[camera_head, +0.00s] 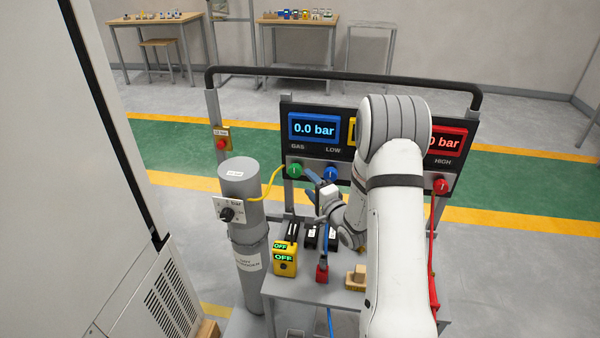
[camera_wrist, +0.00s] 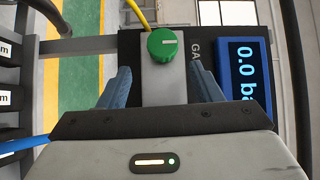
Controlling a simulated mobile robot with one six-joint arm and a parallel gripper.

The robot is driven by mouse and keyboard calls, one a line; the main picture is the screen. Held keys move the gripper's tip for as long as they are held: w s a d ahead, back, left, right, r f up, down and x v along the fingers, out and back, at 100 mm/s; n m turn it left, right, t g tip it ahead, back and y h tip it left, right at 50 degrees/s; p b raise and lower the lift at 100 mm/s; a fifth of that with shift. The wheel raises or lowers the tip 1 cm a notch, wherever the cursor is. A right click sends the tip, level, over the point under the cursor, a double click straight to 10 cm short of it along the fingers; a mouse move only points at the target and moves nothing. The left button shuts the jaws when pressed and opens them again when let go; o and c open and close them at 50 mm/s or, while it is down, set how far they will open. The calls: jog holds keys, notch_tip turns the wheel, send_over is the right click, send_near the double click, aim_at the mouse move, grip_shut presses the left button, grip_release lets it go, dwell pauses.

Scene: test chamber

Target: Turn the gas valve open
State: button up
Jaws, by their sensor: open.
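The gas valve is a green round knob (camera_head: 295,170) with a white mark, on the left of the panel under the word GAS. In the wrist view the green knob (camera_wrist: 166,44) lies ahead, between and beyond my two fingers, with a yellow hose above it. My gripper (camera_head: 312,181) is open and empty, just right of the knob in the head view. Its blue fingers (camera_wrist: 158,82) spread to either side of the knob's line without visible contact. The gas display (camera_head: 314,128) reads 0.0 bar. My arm hides the middle of the panel.
A blue knob (camera_head: 330,172) sits close right of the gas knob; a red knob (camera_head: 441,186) is at the far right. A grey cylinder (camera_head: 240,200) stands left. A yellow box (camera_head: 284,260) marked OFF sits on the cart below.

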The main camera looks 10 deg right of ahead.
aim_at(299, 174)
jog(key=w+a, duration=0.1)
jog(key=w, duration=0.1)
jog(key=w+a+m+t+y+p, duration=0.1)
jog(key=w, duration=0.1)
jog(key=w+m+y+p, duration=0.1)
jog(key=w, duration=0.1)
jog(key=shift+a, duration=0.4)
jog(key=shift+c, duration=0.5)
jog(key=shift+s+d, duration=0.1)
jog(key=c, duration=0.9)
